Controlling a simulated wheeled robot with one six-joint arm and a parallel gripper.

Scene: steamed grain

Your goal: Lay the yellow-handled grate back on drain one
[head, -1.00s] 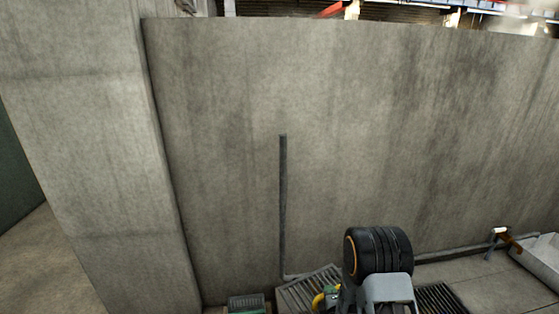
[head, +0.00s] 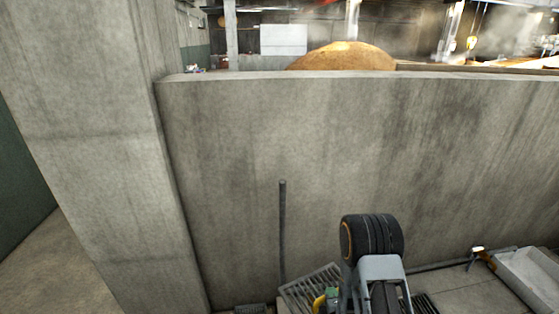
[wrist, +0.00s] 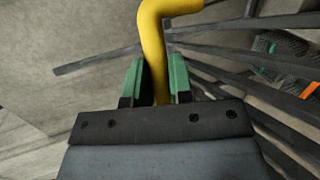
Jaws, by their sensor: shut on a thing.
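My gripper (wrist: 158,85) has green fingers and is shut on the yellow handle (wrist: 152,40) in the wrist view. The handle curves up between the fingers. The dark bars of the grate (wrist: 225,50) spread behind it. In the head view the slatted grate (head: 308,287) shows at the bottom centre, tilted, in front of the wall, with a bit of its yellow handle (head: 319,302). My arm hides part of the grate. I cannot tell which opening is drain one.
A concrete wall (head: 230,150) stands ahead, with a dark upright pole (head: 282,225) against it. A dark slatted grate (head: 425,303) lies in the floor at right. A grey trough (head: 530,275) with a brown-handled tool (head: 483,257) is farther right. A slatted piece (head: 250,309) shows at lower left.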

